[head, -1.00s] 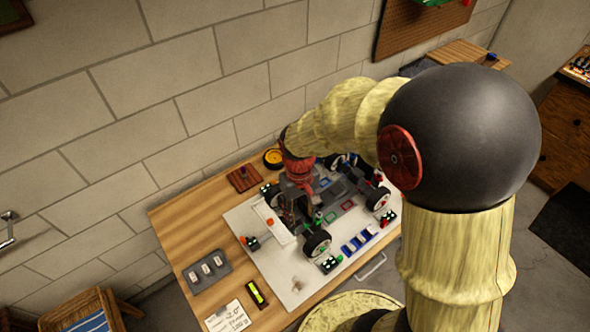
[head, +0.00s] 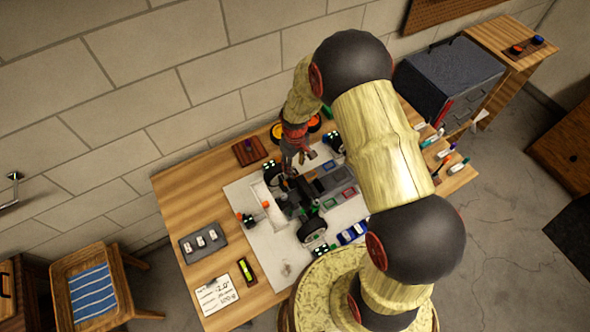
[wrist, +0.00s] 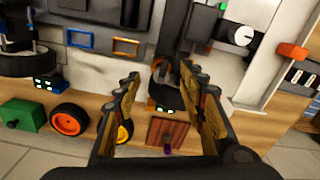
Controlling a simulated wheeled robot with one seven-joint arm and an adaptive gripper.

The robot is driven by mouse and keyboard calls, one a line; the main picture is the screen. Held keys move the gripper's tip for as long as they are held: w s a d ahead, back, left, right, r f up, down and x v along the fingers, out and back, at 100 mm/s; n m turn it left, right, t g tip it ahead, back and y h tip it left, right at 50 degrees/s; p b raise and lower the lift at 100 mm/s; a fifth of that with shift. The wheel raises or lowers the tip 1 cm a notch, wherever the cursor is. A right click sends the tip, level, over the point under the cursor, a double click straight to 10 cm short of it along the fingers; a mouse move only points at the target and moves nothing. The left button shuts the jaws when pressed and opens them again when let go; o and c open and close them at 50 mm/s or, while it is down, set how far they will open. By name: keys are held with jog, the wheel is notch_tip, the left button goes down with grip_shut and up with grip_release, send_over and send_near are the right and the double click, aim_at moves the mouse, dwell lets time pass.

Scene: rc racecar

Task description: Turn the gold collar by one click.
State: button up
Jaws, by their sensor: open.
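The dark RC racecar (head: 312,192) sits on a white board (head: 238,195) on the wooden table. I cannot make out the gold collar in either view. My gripper (head: 290,163) is at the car's far side, pointing down, and partly hides the car there. In the wrist view my gripper (wrist: 159,76) is open, its two fingers spread apart with nothing held between them. A black tyre (wrist: 165,96) shows between and beyond the fingers. I cannot tell whether a finger touches the car.
Orange (wrist: 68,124) and yellow (wrist: 123,132) wheels, a green block (wrist: 20,117) and a reddish-brown wooden plate (wrist: 166,132) lie along the table's wall side. A grey tray (head: 205,242) and a paper note (head: 217,294) are at the table's left. Several pens lie at its right.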

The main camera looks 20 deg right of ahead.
jog(key=shift+a+f, duration=0.1)
jog(key=shift+f, duration=1.9)
jog(key=shift+c, duration=0.3)
grip_shut()
